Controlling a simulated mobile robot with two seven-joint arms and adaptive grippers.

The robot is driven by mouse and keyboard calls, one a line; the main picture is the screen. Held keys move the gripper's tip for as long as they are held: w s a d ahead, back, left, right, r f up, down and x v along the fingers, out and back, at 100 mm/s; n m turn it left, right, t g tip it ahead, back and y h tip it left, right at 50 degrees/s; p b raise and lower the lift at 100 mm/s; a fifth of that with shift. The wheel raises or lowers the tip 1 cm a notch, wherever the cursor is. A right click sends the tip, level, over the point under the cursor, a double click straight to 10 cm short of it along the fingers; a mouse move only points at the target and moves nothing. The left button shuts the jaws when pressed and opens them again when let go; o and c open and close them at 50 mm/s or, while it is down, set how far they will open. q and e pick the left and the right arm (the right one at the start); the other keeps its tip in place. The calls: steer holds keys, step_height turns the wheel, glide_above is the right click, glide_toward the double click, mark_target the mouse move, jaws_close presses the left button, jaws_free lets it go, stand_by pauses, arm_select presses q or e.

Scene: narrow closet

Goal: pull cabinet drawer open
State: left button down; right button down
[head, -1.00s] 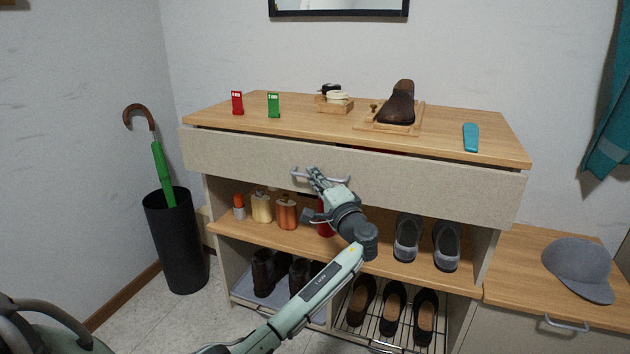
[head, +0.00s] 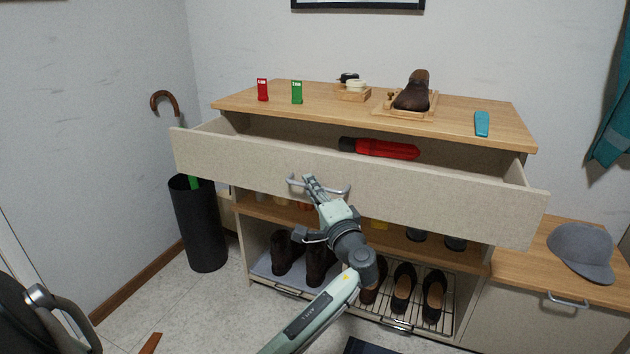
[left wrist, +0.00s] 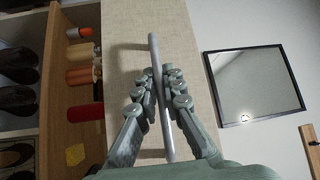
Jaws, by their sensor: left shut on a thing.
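The cabinet drawer (head: 420,199) is a wide, pale grey front with a wooden cabinet top (head: 330,107) behind it. It stands pulled out, and its inside shows with a red and black object (head: 385,148) in it. A metal bar handle (head: 336,190) is on the drawer front. My left gripper (head: 310,183) is shut on the handle. In the left wrist view the handle (left wrist: 155,70) runs between the two fingers (left wrist: 161,88), with the drawer front (left wrist: 122,30) behind it. My right gripper is not in view.
Red and green small items (head: 297,92), a brown shoe (head: 414,92) and a blue item (head: 482,124) are on the cabinet top. Shoes (head: 404,285) stand on the lower racks. A black bin (head: 198,225) stands left. A grey cap (head: 582,252) lies on a low cabinet at right.

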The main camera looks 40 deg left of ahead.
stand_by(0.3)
arm_select(q)
steer(key=c, duration=1.9)
jaws_free()
steer(key=v, duration=1.2)
steer(key=shift+s+f, duration=0.1)
steer(key=s+a+f+g+h, duration=0.15)
steer(key=s+f+h, duration=0.25)
steer(key=f, duration=0.7)
steer(key=s+a+f+g+h, duration=0.15)
steer(key=s+f+h, duration=0.25)
steer(key=f, duration=0.6)
steer(key=s+d+f+n+g+h, duration=0.1)
steer(key=s+d+f+g+h, duration=0.1)
steer(key=s+f, duration=0.4)
steer(key=s+d+f+n+g+h, duration=0.2)
steer(key=s+d+f+h, duration=0.3)
steer(key=s, duration=0.3)
steer(key=shift+s+d+f+p, duration=0.3)
steer(key=shift+s+f, duration=0.1)
steer(key=shift+f, duration=0.4)
